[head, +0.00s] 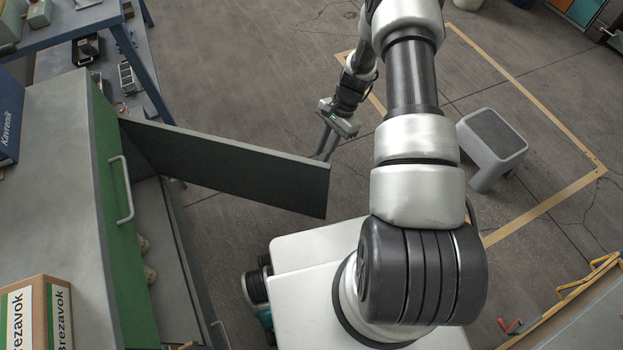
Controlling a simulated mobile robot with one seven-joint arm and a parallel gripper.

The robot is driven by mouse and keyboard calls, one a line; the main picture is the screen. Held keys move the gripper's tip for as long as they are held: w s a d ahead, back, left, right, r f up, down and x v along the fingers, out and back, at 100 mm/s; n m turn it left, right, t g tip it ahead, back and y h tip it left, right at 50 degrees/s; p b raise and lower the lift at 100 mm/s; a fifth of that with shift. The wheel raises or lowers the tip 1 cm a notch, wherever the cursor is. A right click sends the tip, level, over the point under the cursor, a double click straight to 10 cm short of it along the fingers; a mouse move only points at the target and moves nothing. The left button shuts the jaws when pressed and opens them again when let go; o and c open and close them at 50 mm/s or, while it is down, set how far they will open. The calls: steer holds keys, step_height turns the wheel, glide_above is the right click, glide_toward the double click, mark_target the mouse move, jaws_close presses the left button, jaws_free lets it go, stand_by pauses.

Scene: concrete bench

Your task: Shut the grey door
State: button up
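The grey door (235,168) is a dark flat panel standing open from the cabinet (45,215) at the left. It meets the cabinet near the far end of the green front and reaches out to the right over the floor. My gripper (327,147) is in the upper middle, beyond the door's far face and close to its free end. Its two thin fingers point down and show a gap with nothing between them. The lower fingertips are near the door's top edge in the picture; I cannot tell whether they touch it.
A green panel with a grey handle (126,190) faces the open space, with an open compartment (184,245) below. Boxes (28,300) sit on the cabinet top. A grey step stool (492,140) stands right of my arm. A blue-framed bench (75,28) is behind. Floor beyond the door is clear.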

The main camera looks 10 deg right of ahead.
steer(key=b+x, duration=0.2)
steer(key=x, duration=1.1)
jaws_close()
